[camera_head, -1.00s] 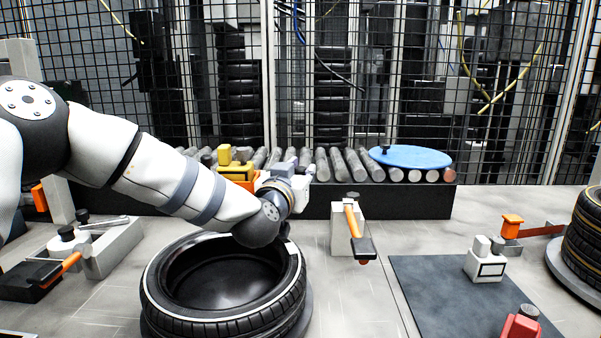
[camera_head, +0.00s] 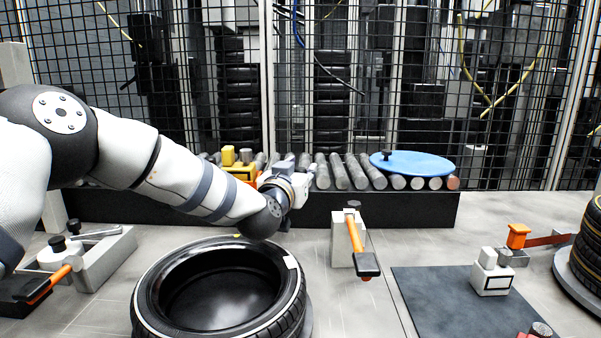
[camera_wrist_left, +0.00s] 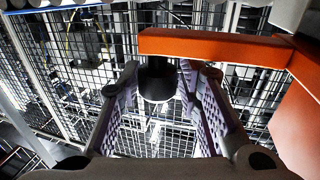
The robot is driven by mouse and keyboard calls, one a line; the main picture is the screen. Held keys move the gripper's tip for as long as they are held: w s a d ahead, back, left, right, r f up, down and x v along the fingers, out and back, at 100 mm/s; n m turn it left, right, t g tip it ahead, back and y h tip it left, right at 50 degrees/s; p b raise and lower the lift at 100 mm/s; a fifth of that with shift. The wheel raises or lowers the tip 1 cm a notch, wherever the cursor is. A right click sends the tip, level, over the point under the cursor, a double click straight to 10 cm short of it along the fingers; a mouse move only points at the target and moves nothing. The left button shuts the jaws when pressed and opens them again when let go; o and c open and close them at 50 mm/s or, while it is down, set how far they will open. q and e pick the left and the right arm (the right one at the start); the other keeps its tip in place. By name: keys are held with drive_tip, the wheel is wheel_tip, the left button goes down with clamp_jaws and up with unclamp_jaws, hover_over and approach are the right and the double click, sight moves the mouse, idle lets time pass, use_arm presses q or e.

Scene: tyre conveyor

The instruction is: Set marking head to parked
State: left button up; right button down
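My left gripper (camera_head: 296,190) is at the front edge of the roller conveyor, just beyond the tyre; its fingers are small and partly hidden there. In the left wrist view its two ridged fingers (camera_wrist_left: 160,115) stand apart. A black cylinder (camera_wrist_left: 157,80) hangs from an orange arm (camera_wrist_left: 215,46) between the fingers, with gaps visible on both sides. This looks like the marking head, but I cannot be sure. An orange part with yellow blocks (camera_head: 236,158) shows behind my left arm in the head view. My right gripper is not in view.
A tyre (camera_head: 152,292) lies flat below my left arm. An orange-handled lever (camera_head: 356,236) on a pale block stands to its right. The conveyor (camera_head: 400,207) carries a blue disc (camera_head: 415,163). A dark mat (camera_head: 430,300) lies at right. A wire fence closes the back.

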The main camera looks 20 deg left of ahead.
use_arm(q)
drive_tip(key=shift+f, duration=0.15)
drive_tip(key=shift+s, duration=0.1)
drive_tip(key=s, duration=1.1)
drive_tip(key=shift+s+d, duration=0.15)
drive_tip(key=shift+s, duration=0.25)
